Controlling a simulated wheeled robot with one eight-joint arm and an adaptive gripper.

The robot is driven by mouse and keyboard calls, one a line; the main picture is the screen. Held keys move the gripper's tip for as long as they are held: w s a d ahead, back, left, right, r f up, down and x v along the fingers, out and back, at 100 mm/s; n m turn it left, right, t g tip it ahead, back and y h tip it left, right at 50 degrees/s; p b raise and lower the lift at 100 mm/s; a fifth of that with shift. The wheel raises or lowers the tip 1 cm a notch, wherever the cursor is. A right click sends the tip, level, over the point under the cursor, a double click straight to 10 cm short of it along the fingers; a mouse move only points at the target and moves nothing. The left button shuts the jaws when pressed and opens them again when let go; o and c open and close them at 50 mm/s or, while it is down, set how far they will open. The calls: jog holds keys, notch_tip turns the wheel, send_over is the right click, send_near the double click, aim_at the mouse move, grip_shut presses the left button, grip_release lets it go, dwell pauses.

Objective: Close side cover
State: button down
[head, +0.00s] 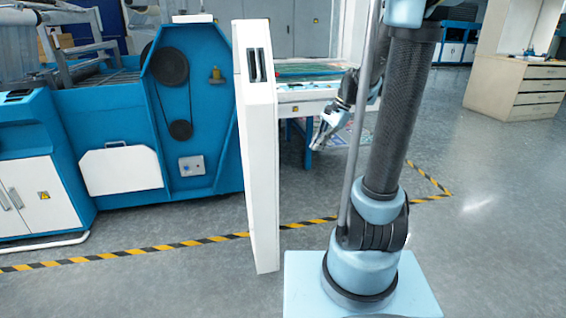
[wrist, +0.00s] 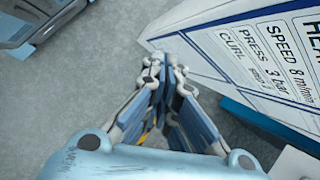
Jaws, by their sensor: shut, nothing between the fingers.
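The side cover (head: 258,170) is a tall white panel in the head view. It stands open, swung out from the blue machine (head: 205,100), and shows nearly edge-on with two dark slots near its top. The machine's side behind it is exposed, with black pulleys (head: 170,65). My gripper (head: 319,142) is to the right of the cover, apart from it in the picture. In the wrist view my gripper (wrist: 163,62) is shut and empty. A white panel with printed text (wrist: 250,45), apparently the cover's face, lies just right of the fingertips; contact cannot be told.
A table with printed sheets (head: 310,72) stands behind my gripper. A white cabinet (head: 25,195) is at the left, and a wooden drawer unit (head: 520,85) at the right back. Yellow-black tape (head: 130,255) crosses the floor. The grey floor (head: 480,240) at the right is clear.

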jog(key=w+a+f+m+g+y, duration=0.1)
jog(key=w+f+m+y, duration=0.15)
jog(key=w, duration=0.45)
jog(key=w+a+f+m+g+y, duration=0.1)
jog(key=w+f+m, duration=0.2)
jog(key=w, duration=0.4)
jog(key=a+r+x, duration=0.1)
jog(key=x, duration=1.2)
jog(key=shift+a, duration=0.5)
jog(key=shift+r, duration=0.15)
